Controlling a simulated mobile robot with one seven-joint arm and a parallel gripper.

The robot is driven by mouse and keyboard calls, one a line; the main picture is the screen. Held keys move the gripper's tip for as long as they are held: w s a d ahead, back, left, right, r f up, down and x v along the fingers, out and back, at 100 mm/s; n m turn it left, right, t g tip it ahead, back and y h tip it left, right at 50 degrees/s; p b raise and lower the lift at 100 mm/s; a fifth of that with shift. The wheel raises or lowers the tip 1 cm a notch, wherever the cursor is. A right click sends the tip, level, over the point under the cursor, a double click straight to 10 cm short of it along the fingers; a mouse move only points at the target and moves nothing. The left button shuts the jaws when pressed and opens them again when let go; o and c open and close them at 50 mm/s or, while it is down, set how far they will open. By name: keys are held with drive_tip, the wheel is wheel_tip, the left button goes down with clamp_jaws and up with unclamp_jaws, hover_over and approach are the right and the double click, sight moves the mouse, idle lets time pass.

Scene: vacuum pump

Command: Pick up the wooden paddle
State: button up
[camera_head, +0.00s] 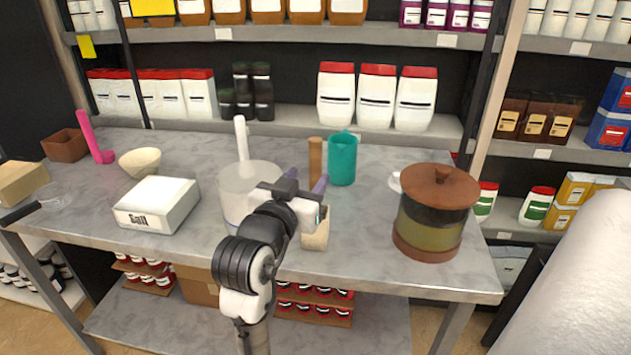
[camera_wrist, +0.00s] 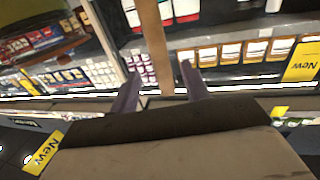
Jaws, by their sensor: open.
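The wooden paddle (camera_head: 315,158) is a brown upright bar at the middle of the worktable, just left of a teal mug. My gripper (camera_head: 305,178) is at the paddle, with its purple fingers apart. In the wrist view, the paddle (camera_wrist: 155,40) runs down between the two open fingers (camera_wrist: 160,74), with a gap on each side. The paddle's lower part is hidden by my gripper. A pale tan object (camera_head: 316,236) shows below my gripper; I cannot tell whether it is joined to the paddle.
A clear container (camera_head: 236,178) with a white stick stands close left of my gripper. The teal mug (camera_head: 342,160) is close behind right. A lidded glass jar (camera_head: 435,212) stands right, a salt box (camera_head: 157,204) left. Stocked shelves line the back.

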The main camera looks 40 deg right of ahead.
sight(313, 171)
drive_tip(key=p+x, duration=0.1)
drive_tip(key=x, duration=0.1)
drive_tip(key=p+x, duration=0.1)
drive_tip(key=x, duration=0.2)
drive_tip(key=shift+w+d+f, duration=0.2)
drive_tip(key=shift+w+d, duration=0.05)
drive_tip(key=shift+c, duration=0.2)
clamp_jaws()
